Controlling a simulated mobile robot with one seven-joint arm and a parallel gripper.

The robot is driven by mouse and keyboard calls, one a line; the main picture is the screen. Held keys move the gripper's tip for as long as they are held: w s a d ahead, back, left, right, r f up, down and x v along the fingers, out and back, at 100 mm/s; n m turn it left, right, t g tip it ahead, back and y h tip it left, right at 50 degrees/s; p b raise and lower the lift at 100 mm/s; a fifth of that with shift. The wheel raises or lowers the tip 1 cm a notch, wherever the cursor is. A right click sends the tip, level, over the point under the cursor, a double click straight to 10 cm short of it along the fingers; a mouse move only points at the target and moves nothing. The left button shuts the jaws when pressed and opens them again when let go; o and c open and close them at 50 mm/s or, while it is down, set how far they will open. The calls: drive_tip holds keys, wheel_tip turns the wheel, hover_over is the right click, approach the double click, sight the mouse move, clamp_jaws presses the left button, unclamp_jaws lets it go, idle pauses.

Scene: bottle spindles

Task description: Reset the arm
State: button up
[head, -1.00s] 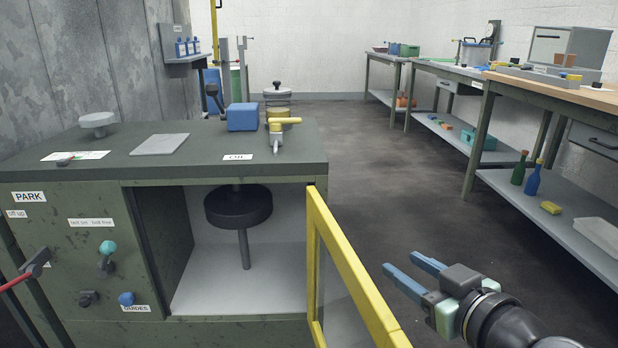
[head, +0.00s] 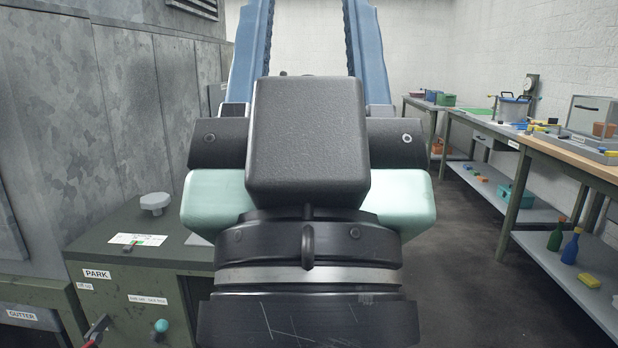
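My gripper (head: 308,40) fills the middle of the head view, raised close to the camera. It points up and away, and its two blue fingers stand wide apart with only wall showing between them. The fingertips run out of the top of the picture. The gripper is open and empty. My arm hides most of the green machine cabinet (head: 140,258), including its open compartment and yellow door.
The cabinet's left part shows a PARK label (head: 96,273), a grey knob (head: 155,201) and a teal knob (head: 161,326). On the right, workbenches (head: 560,160) line the wall, with a green bottle (head: 556,238) and a blue bottle (head: 570,250) on a lower shelf. The floor between is clear.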

wheel_tip(320, 180, up, 27)
drive_tip(key=p, duration=2.5)
drive_tip(key=shift+a, duration=0.1)
